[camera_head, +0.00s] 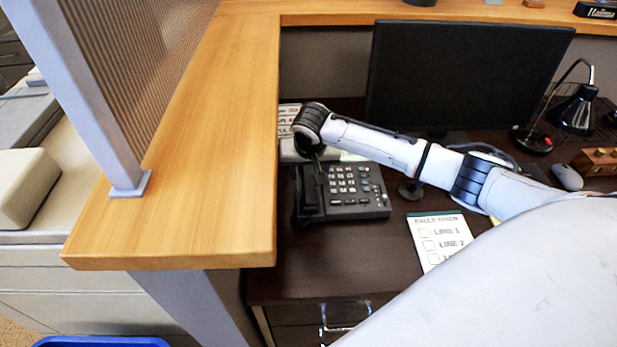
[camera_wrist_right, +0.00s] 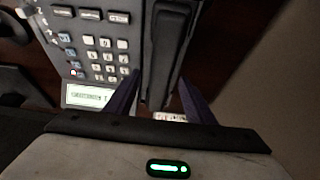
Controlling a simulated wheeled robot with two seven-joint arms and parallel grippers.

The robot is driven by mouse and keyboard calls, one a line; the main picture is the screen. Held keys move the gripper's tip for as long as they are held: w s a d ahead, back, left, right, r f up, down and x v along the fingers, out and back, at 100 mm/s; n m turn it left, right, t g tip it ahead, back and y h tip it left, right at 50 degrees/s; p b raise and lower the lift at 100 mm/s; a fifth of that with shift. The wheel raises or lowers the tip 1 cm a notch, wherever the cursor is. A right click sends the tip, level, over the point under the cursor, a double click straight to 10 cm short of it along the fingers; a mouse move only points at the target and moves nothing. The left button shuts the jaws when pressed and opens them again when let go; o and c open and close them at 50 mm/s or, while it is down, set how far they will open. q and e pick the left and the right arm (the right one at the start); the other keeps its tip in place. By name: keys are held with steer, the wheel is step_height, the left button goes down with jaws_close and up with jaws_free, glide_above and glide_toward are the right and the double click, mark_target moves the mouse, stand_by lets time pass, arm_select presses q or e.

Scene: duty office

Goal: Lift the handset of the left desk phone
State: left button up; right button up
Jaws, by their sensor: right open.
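The black desk phone (camera_head: 358,206) sits on the dark desk, right of the wooden counter, with its keypad facing up. Its handset (camera_head: 307,190) lies along the phone's left side and appears to rest in its cradle. My right gripper (camera_wrist_right: 160,88) is open, and it points down over the handset's far end. In the right wrist view the handset (camera_wrist_right: 168,45) lies between the two dark fingers, with the keypad (camera_wrist_right: 98,50) to the left. Finger contact cannot be told. In the head view my wrist hides part of the handset's far end. My left gripper is not in view.
The raised wooden counter (camera_head: 225,130) borders the phone closely on the left. A monitor (camera_head: 465,75) stands behind my right arm. A call checklist (camera_head: 438,237) lies right of the phone. A desk lamp (camera_head: 575,110) and a mouse (camera_head: 567,177) are farther right.

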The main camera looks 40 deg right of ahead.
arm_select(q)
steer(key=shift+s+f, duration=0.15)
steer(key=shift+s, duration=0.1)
arm_select(e)
steer(key=shift+f, duration=0.1)
steer(key=shift+f, duration=0.25)
stand_by(0.4)
jaws_close()
